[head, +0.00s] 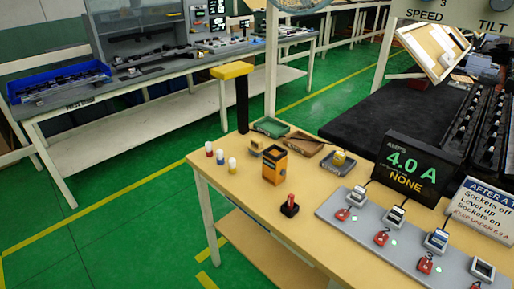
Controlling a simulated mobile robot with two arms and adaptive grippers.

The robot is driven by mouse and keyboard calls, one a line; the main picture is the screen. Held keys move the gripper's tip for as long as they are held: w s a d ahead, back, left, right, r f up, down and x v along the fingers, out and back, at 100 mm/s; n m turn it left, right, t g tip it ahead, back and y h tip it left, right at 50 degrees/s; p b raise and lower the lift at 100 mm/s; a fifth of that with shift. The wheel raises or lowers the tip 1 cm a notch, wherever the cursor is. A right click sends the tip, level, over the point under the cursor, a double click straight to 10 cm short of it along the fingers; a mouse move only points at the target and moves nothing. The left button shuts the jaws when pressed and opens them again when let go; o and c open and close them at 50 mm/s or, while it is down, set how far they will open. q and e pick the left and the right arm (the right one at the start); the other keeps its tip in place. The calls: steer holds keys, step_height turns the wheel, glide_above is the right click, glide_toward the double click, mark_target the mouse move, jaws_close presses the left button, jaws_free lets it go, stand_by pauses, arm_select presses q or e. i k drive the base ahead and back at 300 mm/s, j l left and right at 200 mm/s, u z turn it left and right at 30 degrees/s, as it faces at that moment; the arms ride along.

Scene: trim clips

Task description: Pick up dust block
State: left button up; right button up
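No thing in the head view is marked as the dust block, and I cannot tell for sure which one it is. Small block-like things are on the wooden table (225,170). A yellow block (339,158) sits in a small grey tray (333,167). A small tan block (255,147) lies left of an upright orange and black box (274,165). Neither of my grippers is in view.
A green tray (271,127) and a brown tray (308,143) lie at the back. A red-handled lever (290,205) is in front, beside a grey socket panel (345,222). A dark display (408,168) stands behind it.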

mark_target(256, 148)
steer(key=i+j+z, duration=0.2)
steer(key=z, duration=0.15)
steer(key=i+j+z, duration=0.2)
steer(key=j+z, duration=0.15)
steer(key=i+j+z, duration=0.1)
steer(key=j+z, duration=0.2)
steer(key=i+j+z, duration=0.1)
steer(key=j+z, duration=0.25)
steer(key=j, duration=0.15)
